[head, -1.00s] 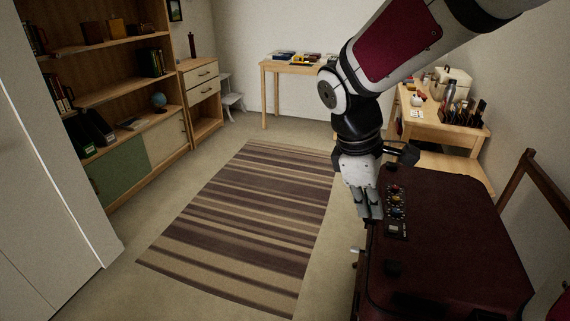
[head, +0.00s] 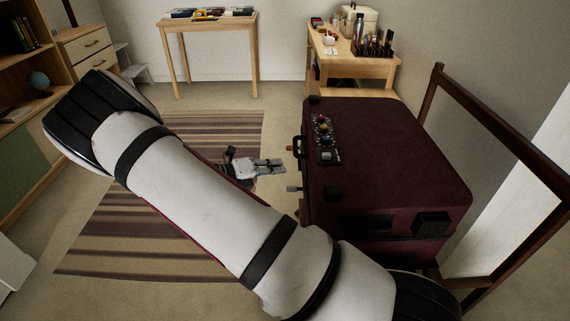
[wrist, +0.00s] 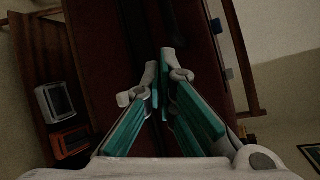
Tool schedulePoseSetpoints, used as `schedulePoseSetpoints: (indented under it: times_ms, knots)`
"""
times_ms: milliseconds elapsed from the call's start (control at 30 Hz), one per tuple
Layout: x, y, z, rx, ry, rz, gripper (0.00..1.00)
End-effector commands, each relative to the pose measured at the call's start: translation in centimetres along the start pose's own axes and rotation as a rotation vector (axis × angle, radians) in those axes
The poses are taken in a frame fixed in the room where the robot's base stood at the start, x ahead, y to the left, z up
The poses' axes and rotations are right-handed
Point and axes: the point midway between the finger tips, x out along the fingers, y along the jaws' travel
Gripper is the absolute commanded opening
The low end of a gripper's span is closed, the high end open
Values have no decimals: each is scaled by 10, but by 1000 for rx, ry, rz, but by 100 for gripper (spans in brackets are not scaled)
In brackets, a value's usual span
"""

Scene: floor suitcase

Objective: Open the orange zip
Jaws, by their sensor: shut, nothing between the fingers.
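The dark red suitcase (head: 400,150) stands at the right in the head view. A small orange-red tab (head: 290,148), which looks like the orange zip pull, sticks out from its left side, beside the black handle. A grey tab (head: 293,188) sticks out nearer to me. My gripper (head: 283,165) is shut and empty, left of the suitcase, with its fingers pointing at that side between the two tabs. Contact is not clear. In the wrist view my teal-padded fingers (wrist: 160,62) are before the dark red surface. An orange-framed piece (wrist: 72,142) lies left of them; I cannot tell whether it is the zip.
A panel of coloured knobs (head: 324,138) lies on the suitcase top. A brown wooden frame (head: 500,125) stands at the right. Behind are a desk with bottles (head: 350,68) and a small table (head: 213,27). The striped rug (head: 130,235) is clear beside my arm.

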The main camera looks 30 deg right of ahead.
Motion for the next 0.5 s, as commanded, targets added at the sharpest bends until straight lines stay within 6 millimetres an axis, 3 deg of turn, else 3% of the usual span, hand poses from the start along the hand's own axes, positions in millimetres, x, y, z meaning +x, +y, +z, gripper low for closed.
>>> schedulePoseSetpoints:
  times_ms: [33, 200, 333, 500]
  knots:
    - [5, 23, 0, -86, -54, -33, 0]
    - [12, 69, 7, -335, -200, -129, 0]
    - [14, 89, 9, -447, -263, -179, 0]
    - [17, 96, 12, -495, -290, -201, 0]
